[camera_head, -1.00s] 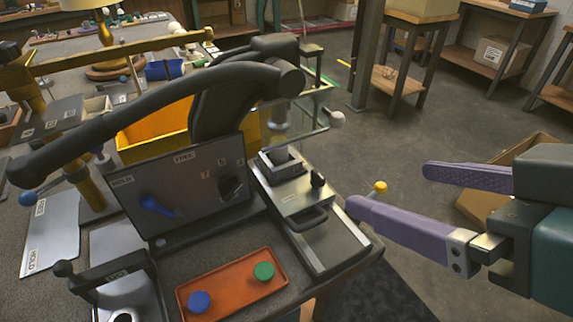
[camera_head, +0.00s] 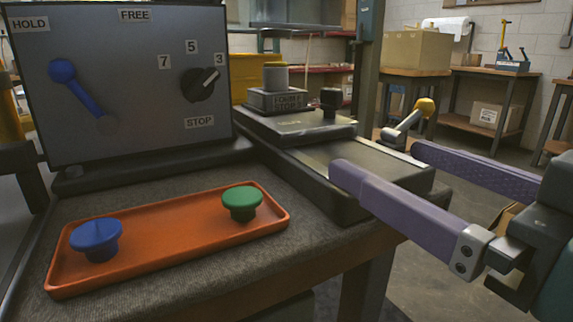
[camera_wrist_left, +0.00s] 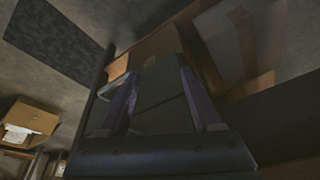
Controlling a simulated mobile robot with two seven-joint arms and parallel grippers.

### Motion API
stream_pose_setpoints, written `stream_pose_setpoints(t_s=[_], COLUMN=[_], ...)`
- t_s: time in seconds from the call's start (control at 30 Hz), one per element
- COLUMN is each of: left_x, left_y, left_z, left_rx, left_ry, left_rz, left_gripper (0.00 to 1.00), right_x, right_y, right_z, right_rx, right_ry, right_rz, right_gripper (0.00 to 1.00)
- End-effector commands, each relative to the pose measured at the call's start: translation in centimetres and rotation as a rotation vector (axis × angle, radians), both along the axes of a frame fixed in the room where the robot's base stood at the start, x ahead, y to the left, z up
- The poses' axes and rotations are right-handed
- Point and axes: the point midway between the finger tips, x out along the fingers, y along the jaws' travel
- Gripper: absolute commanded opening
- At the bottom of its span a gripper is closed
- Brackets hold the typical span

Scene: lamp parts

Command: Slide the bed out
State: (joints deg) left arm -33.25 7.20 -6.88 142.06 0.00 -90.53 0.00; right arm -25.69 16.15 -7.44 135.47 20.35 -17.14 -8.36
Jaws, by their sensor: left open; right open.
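The bed (camera_head: 300,130) is a flat dark metal slide on a longer grey base (camera_head: 375,165), right of the control panel. It carries a black knob (camera_head: 331,98) and a labelled block (camera_head: 277,100) with a grey cylinder on top. The front pull handle cannot be made out from this low angle. My right gripper (camera_head: 377,160) is open with two purple fingers; in the picture its nearer finger overlaps the base's right end, and contact cannot be told. My left gripper (camera_wrist_left: 158,75) is open in the left wrist view, with dark surfaces between its fingers; it is not in the head view.
An orange tray (camera_head: 165,245) with a blue knob (camera_head: 96,238) and a green knob (camera_head: 242,202) lies in front. The panel (camera_head: 130,80) has a blue lever and a black dial. An open carton (camera_wrist_left: 30,117) shows in the left wrist view.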

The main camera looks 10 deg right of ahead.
Motion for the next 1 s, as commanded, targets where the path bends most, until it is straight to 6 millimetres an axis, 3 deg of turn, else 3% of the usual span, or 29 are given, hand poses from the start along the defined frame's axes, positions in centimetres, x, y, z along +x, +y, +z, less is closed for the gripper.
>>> stream_pose_setpoints(t_s=[0.6,1.0], left_x=[0.1,0.0], left_y=[-0.3,-0.2], left_z=[-1.4,-1.5], left_rx=[-0.011,-0.010], left_ry=[-0.001,-0.002], left_rz=[0.007,0.006], left_gripper=[0.66,0.66], right_x=[8.2,9.1], right_y=[3.0,3.3], right_z=[0.1,0.1], right_rx=[0.001,-0.001], right_ry=[-0.001,0.002], right_rz=[0.000,0.000], right_gripper=[1.00,1.00])
